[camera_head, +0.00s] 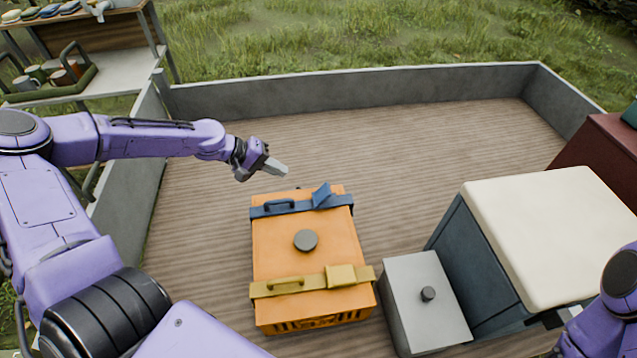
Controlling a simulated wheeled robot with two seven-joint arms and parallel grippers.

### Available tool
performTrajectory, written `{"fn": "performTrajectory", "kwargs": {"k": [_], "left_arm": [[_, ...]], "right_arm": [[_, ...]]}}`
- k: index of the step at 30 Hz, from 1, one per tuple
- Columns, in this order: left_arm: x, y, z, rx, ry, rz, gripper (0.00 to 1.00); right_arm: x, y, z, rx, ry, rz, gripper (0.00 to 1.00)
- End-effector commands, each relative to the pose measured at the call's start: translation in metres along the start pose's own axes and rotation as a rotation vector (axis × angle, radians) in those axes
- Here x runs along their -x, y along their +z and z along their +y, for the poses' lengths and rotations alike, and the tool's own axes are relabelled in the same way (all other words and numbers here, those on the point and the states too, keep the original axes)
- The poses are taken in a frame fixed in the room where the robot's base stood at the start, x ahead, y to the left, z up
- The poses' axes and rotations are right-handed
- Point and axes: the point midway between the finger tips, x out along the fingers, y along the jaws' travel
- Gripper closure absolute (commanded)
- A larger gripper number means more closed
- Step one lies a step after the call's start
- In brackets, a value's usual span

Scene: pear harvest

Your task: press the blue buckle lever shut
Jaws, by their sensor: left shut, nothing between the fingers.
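An orange box (279,244) with a round dark knob on its lid stands on the wooden deck. A blue strap (281,207) crosses its far end, and the blue buckle lever (323,196) on it is tilted up. A yellow strap (311,282) with a yellow buckle crosses the near end. My left gripper (277,168) is shut and empty. In the picture it is just beyond the box's far left edge, up and to the left of the blue lever, apart from it.
A grey box (408,279) with a knob stands right of the orange box. A cream-topped dark cabinet (548,232) is further right. Low grey walls (360,88) edge the deck. A shelf (118,73) with mugs is at upper left. The deck behind the orange box is clear.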

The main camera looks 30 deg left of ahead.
Motion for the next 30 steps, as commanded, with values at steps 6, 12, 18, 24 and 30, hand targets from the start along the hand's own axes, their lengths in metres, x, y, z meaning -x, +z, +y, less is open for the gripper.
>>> {"fn": "performTrajectory", "kwargs": {"k": [6,12,18,24,30], "left_arm": [[-0.03,-0.001,-0.006,0.006,-0.01,-0.007,1.0],[-0.068,-0.002,-0.005,0.004,-0.01,-0.006,1.0],[-0.109,-0.001,-0.004,0.006,-0.008,-0.006,1.0],[-0.135,-0.002,-0.002,0.004,-0.007,-0.004,1.0],[-0.142,-0.002,-0.002,0.003,-0.005,-0.002,1.0]], "right_arm": [[-0.012,0.004,-0.002,0.0,-0.001,0.001,0.57],[-0.022,0.008,-0.003,-0.001,-0.001,0.002,0.57],[-0.027,0.011,-0.003,0.0,-0.001,0.001,0.57],[-0.025,0.01,-0.003,-0.001,-0.001,0.002,0.57],[-0.025,0.009,-0.003,-0.001,-0.001,0.002,0.57]]}}
